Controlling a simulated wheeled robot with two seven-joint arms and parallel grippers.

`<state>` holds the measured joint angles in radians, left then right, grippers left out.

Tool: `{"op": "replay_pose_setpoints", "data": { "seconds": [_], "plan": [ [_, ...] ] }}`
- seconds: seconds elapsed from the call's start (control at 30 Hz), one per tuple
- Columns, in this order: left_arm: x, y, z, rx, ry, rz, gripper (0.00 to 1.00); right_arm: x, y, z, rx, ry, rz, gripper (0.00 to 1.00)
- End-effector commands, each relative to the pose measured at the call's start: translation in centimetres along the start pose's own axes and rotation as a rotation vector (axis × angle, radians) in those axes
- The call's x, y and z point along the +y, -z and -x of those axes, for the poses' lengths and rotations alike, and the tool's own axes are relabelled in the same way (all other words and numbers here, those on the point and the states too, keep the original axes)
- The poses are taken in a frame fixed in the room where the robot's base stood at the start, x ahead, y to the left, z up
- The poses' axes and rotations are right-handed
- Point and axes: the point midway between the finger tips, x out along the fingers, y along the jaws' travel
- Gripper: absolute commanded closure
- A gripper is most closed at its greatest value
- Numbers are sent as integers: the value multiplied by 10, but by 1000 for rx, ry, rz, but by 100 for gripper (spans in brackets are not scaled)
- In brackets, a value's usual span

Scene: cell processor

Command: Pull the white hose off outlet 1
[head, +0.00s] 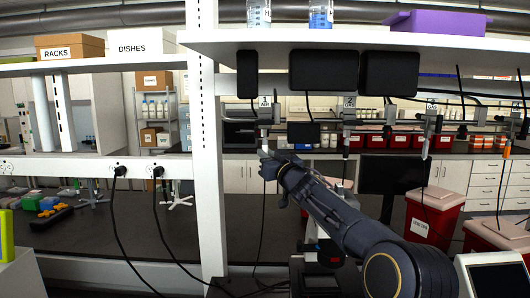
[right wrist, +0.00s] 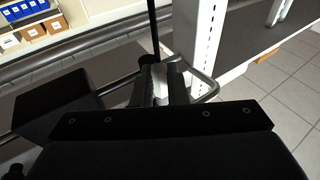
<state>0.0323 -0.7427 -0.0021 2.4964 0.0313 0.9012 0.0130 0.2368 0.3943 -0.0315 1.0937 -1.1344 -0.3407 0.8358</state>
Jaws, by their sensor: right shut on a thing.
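Outlet 1 (head: 265,113) is a grey metal fitting under the shelf, with a label above it. The white hose (head: 264,146) shows as a short pale upright piece just below it; whether they touch is too small to tell. My right gripper (head: 267,167) reaches up from the lower right and is shut on the white hose below the outlet. In the right wrist view the fingers (right wrist: 161,88) close around a pale piece, with a dark stem beyond it. The jaws hide part of the hose. My left gripper is not in view.
A white upright post (head: 207,130) stands close left of my right gripper. Outlet 2 (head: 349,115) and further outlets hang to the right. Glass bottles (head: 259,14) and a purple tray (head: 435,22) stand on the shelf above. Red bins (head: 434,214) stand at right.

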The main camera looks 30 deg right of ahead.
Motion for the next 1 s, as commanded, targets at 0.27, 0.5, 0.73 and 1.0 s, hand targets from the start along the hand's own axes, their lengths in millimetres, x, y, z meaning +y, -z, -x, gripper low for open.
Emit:
{"op": "replay_pose_setpoints", "data": {
  "seconds": [0.27,0.5,0.73,1.0],
  "plan": [
    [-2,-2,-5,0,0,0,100,0,-9,2,-2,0,-1,100],
    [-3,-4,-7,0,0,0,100,0,-13,3,-1,0,0,100],
    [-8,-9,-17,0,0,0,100,0,-29,6,-2,0,-1,100],
    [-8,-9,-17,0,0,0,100,0,-29,7,-1,0,0,100]
  ]
}}
